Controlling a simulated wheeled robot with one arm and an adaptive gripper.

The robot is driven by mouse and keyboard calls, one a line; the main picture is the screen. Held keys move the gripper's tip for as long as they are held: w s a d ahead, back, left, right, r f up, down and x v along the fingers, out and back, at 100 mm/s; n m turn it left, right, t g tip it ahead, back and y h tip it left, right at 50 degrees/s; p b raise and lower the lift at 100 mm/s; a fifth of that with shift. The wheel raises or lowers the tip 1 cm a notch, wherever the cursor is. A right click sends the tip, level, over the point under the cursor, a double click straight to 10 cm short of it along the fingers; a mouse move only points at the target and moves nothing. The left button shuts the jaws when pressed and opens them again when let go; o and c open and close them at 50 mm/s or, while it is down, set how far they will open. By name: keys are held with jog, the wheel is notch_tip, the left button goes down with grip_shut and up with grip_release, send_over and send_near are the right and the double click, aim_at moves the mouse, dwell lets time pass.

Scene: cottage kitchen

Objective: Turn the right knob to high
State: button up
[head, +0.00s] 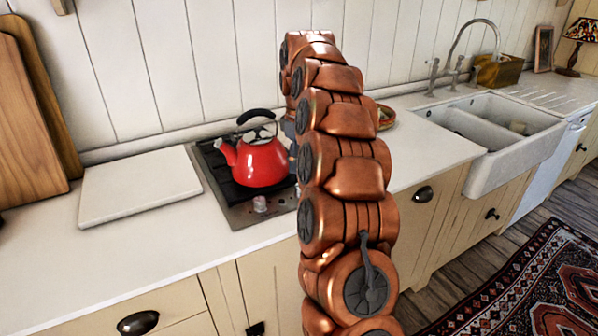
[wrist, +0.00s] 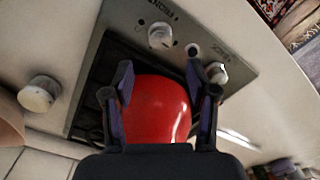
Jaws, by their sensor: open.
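The hob (head: 212,170) is set in the counter, with a red kettle (head: 262,160) on it. One pale knob (head: 260,203) shows on its front panel; my arm hides the panel's right part. In the wrist view, turned around, the right knob (wrist: 160,36) is at the top and the left knob (wrist: 215,72) lies to its lower right. Their settings are too small to read. My gripper (wrist: 159,76) is open and empty above the hob, with the kettle's red body (wrist: 158,110) showing between its fingers. The right knob appears beyond the fingertips, apart from them.
A pale board (head: 140,186) lies left of the hob. A white round object (wrist: 38,95) stands beside the hob in the wrist view. The counter at front left is clear.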

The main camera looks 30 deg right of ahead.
notch_tip(320, 180, up, 5)
jog(key=shift+f, duration=0.2)
dwell(0.7)
